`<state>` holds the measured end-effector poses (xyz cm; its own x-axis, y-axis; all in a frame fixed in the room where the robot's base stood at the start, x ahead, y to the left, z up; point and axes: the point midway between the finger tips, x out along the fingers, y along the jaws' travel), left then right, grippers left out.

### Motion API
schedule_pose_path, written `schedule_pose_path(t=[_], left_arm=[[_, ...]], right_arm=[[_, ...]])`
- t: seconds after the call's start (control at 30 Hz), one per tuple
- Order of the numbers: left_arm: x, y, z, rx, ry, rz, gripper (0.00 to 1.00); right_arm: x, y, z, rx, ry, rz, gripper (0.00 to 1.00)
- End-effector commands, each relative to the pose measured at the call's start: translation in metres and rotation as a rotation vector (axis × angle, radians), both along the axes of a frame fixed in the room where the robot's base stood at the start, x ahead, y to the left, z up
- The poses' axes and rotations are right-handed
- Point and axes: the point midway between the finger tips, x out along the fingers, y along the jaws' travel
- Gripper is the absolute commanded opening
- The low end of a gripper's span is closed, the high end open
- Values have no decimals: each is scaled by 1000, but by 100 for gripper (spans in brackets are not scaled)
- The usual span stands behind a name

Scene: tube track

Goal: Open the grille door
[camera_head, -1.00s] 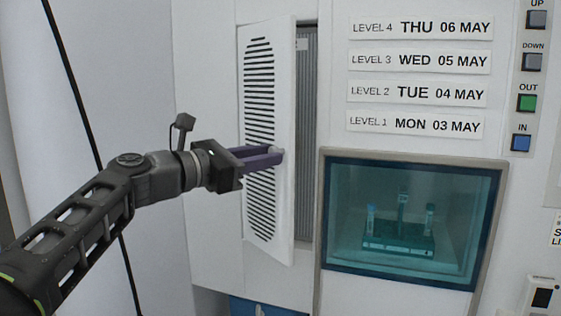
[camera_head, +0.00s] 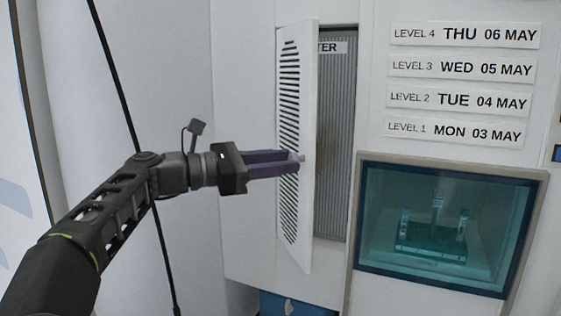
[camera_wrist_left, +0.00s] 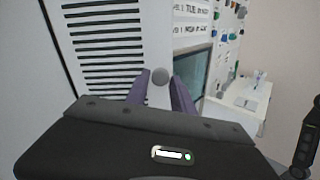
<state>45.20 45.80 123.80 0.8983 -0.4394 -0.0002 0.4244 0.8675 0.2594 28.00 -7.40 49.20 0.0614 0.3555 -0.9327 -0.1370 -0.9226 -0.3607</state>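The white grille door (camera_head: 294,205) with black slots stands partly open, swung out on its left side hinge. Behind it a grey ribbed filter panel (camera_head: 335,130) shows. My left gripper (camera_head: 297,162) has its purple fingers at the door's free right edge, around the small round knob. In the left wrist view the knob (camera_wrist_left: 160,76) sits between the two fingers (camera_wrist_left: 160,95), and the slotted door (camera_wrist_left: 105,50) is to the left. The fingers appear closed on the knob. My right gripper is in neither view.
A glass window (camera_head: 443,230) with a tube rack (camera_head: 430,240) behind it is to the right of the door. Level labels (camera_head: 460,85) are above it. A blue panel (camera_head: 290,305) is below the door. A white wall is at left.

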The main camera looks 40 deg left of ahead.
Motion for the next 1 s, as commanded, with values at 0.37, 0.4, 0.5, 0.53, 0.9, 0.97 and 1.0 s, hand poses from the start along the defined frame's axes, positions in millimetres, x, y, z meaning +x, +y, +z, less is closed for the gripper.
schedule_pose_path(t=[0.37, 0.4, 0.5, 0.53, 0.9, 0.97, 1.0], left_arm=[[0, 0, 4, 0, 0, 0, 34], [0, 0, 7, 1, 0, 0, 34], [0, 0, 18, 2, -1, 1, 34], [0, 0, 23, 2, -1, 1, 34], [0, 0, 89, 1, 0, 1, 34], [0, 0, 95, 1, 0, 1, 34], [0, 0, 97, 0, 1, 1, 34]], right_arm=[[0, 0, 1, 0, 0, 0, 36], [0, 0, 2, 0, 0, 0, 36], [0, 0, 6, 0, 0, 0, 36], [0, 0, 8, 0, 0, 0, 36], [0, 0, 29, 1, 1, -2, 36], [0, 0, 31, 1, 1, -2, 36], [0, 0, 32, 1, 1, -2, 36]])
